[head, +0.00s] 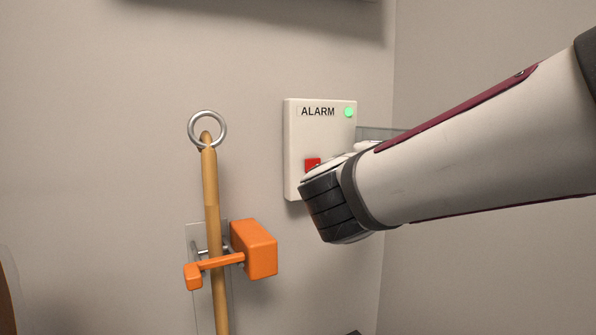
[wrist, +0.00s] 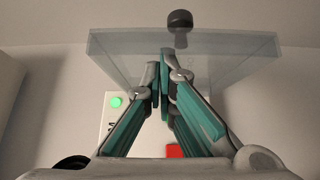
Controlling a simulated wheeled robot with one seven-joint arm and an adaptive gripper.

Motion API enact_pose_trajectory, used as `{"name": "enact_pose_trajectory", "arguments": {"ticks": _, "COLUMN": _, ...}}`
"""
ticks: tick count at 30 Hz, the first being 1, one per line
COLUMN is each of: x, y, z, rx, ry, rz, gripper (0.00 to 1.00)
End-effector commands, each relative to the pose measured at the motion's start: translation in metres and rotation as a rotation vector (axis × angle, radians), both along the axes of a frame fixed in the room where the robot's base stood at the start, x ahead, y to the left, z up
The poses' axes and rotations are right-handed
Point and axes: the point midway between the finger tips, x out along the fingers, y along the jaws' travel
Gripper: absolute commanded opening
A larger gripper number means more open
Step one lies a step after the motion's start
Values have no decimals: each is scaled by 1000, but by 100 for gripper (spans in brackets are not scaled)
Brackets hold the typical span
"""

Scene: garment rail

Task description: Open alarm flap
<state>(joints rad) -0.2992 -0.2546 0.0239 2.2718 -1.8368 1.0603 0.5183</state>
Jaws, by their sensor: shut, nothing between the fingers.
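The alarm box (head: 292,150) is a white wall unit with a green light (head: 349,112) and a red button (head: 312,164). Its clear flap (head: 380,132) stands out past the box's right edge, swung away from the button, partly behind my arm. In the wrist view the flap (wrist: 120,50) spans the top, with a dark knob (wrist: 180,22). The green light (wrist: 116,101) and red button (wrist: 174,151) show below it. My gripper (wrist: 165,60) is shut and empty, its tips overlapping the flap; I cannot tell if they touch. In the head view my wrist hides the fingers.
Left of the alarm, a wooden pole (head: 210,180) with a metal ring (head: 207,130) stands at an orange latch (head: 254,249) on a clear wall plate. A wall corner lies just right of the box. The wall between pole and alarm is bare.

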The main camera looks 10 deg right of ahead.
Motion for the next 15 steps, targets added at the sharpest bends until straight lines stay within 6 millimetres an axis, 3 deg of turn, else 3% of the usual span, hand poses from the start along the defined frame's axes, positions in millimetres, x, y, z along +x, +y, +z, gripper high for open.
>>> {"name": "enact_pose_trajectory", "arguments": {"ticks": 7, "x": 1, "y": -27, "z": -3, "rx": 2, "ry": -4, "rz": -5, "gripper": 0}}
{"name": "enact_pose_trajectory", "arguments": {"ticks": 15, "x": 3, "y": -43, "z": -2, "rx": 2, "ry": -1, "rz": -4, "gripper": 0}}
